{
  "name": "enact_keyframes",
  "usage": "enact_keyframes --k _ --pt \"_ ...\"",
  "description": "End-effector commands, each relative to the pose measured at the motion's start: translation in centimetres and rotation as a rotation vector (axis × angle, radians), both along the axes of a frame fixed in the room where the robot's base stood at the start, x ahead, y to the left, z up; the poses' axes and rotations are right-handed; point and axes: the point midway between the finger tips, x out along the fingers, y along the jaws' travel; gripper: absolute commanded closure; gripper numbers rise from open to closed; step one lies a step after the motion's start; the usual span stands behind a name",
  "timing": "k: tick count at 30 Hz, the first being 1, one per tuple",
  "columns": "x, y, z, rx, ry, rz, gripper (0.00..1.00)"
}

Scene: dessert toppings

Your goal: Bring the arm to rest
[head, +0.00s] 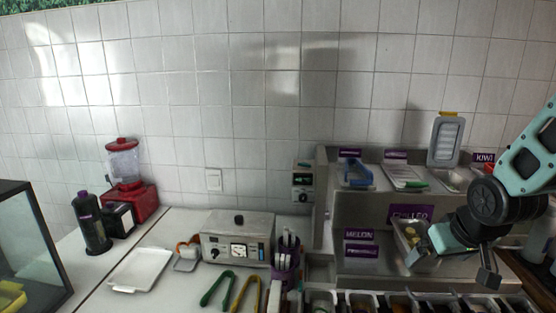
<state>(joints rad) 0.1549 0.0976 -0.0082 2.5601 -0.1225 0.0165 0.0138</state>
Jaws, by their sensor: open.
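My arm (524,160) reaches in from the right edge, teal with dark grey joints. My gripper (450,264) points down in front of the steel topping station (372,212) at the right. Its jaws are apart, and I see nothing held between them. It covers part of a small metal container (403,230) on the station's step, so I cannot tell the gap between them.
Below lies a row of topping bins (362,303). A blue-handled tool (355,172) and an upright grey lidded tray (446,140) sit on the upper shelf. A steel warmer (237,222), tongs (217,289), a white tray (141,269) and a red blender (126,165) stand left.

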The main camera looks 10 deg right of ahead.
Motion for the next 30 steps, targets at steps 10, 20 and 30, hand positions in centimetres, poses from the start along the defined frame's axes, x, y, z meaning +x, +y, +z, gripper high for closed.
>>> enact_keyframes --k 10,20,30 --pt "-6.0 9.2 -1.4 0.058 0.260 0.156 0.01" --pt "-12.8 20.1 -7.4 0.012 0.379 0.524 0.01" --pt "-18.5 24.2 -9.7 -0.043 0.450 0.731 0.01"
